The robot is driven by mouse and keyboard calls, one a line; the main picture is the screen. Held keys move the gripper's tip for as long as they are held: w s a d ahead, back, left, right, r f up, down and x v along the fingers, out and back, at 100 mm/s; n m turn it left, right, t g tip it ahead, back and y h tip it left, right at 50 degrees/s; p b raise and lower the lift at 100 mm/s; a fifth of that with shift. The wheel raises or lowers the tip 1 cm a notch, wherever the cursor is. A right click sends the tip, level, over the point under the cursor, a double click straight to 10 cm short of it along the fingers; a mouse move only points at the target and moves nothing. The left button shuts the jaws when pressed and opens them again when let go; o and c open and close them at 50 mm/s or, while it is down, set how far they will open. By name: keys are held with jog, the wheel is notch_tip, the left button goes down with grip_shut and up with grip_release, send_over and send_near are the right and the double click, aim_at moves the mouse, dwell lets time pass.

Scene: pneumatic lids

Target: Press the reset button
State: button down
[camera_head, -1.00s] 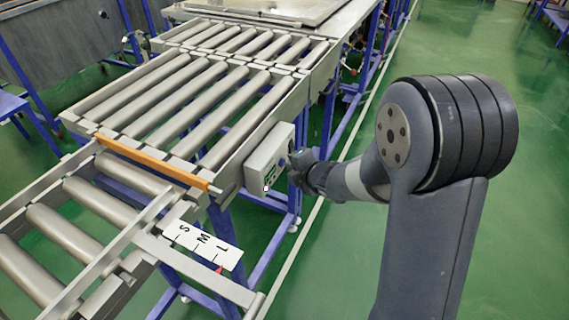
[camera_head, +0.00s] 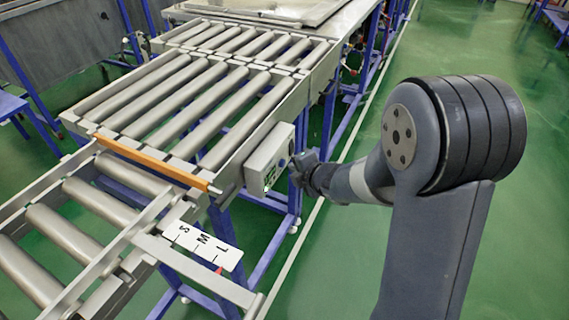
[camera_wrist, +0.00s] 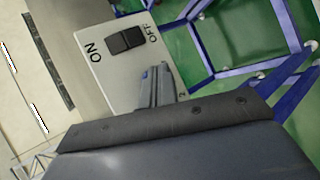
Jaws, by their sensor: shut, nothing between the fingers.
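A light grey control box (camera_head: 268,160) is fixed to the right side rail of the roller conveyor. In the wrist view its face (camera_wrist: 104,62) carries a black rocker switch (camera_wrist: 125,40) between the words ON and OFF. No button marked reset can be made out. A small dark blue spot (camera_head: 291,147) shows on the box's right face in the head view, too small to identify. My gripper (camera_head: 298,162) is just right of that face, apparently with a small gap. In the wrist view its fingers (camera_wrist: 156,80) are shut and empty, below the switch, covering part of the face.
An orange bar (camera_head: 150,163) crosses the conveyor rollers (camera_head: 185,105). A white scale plate marked S, M, L (camera_head: 204,243) with a red pointer sits in front of the box. Blue legs (camera_head: 283,225) stand below. Green floor to the right is open.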

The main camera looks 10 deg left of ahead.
jog(key=shift+s+d, duration=0.1)
jog(key=shift+d, duration=0.15)
jog(key=d, duration=0.1)
jog(key=s+d, duration=0.1)
jog(key=d, duration=0.2)
jog(key=shift+s+d+p, duration=0.3)
jog(key=shift+s+d, duration=0.05)
dwell(0.7)
jog(key=shift+s+d+p, duration=0.35)
jog(key=shift+d+p, duration=0.15)
jog(key=shift+d, duration=0.4)
jog(key=shift+s+d+p, duration=0.3)
jog(key=shift+d+p, duration=0.15)
jog(key=shift+d, duration=0.45)
